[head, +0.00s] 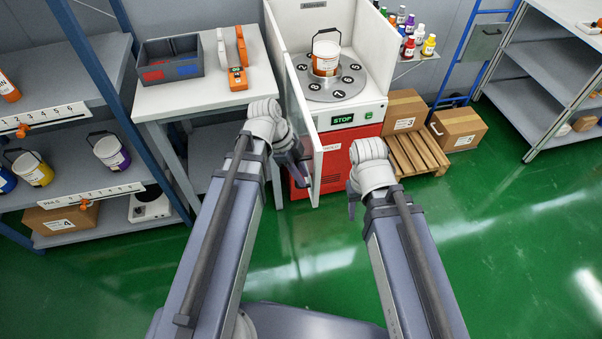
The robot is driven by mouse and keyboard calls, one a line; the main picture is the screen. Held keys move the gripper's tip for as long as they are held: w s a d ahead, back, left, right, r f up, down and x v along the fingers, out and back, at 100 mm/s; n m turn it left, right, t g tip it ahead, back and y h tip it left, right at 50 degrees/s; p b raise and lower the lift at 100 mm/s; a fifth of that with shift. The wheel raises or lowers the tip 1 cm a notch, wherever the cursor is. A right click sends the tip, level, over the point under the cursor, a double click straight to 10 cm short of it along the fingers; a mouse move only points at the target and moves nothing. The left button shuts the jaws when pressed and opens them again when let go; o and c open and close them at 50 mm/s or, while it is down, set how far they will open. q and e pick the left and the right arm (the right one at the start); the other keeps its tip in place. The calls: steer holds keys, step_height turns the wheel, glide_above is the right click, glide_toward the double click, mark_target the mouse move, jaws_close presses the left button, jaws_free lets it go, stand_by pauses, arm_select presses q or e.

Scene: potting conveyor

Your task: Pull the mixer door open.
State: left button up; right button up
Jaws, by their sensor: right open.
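The mixer (367,113) is a white cabinet on a red base, with a green STOP display on its front. Its door (302,112) looks like a pale panel standing swung out toward me on the left side, seen nearly edge-on, so the chamber shows. Inside, a white and orange pail (326,58) stands on a numbered turntable (342,90). My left gripper (298,168) is at the door's lower outer part, with dark fingers beside or touching it; its closure is unclear. My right gripper (352,205) is open in front of the red base, largely hidden by its wrist.
A table (205,98) with a grey bin (170,60) and orange-handled tools stands left of the mixer. Shelves (75,75) with pails are farther left. A wooden pallet (417,153) with cartons is at right. Green floor is clear at the right front.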

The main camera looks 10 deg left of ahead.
arm_select(q)
steer(key=shift+r, duration=0.15)
steer(key=p+v, duration=0.7)
steer(key=shift+r, duration=0.25)
steer(key=shift+a, duration=0.1)
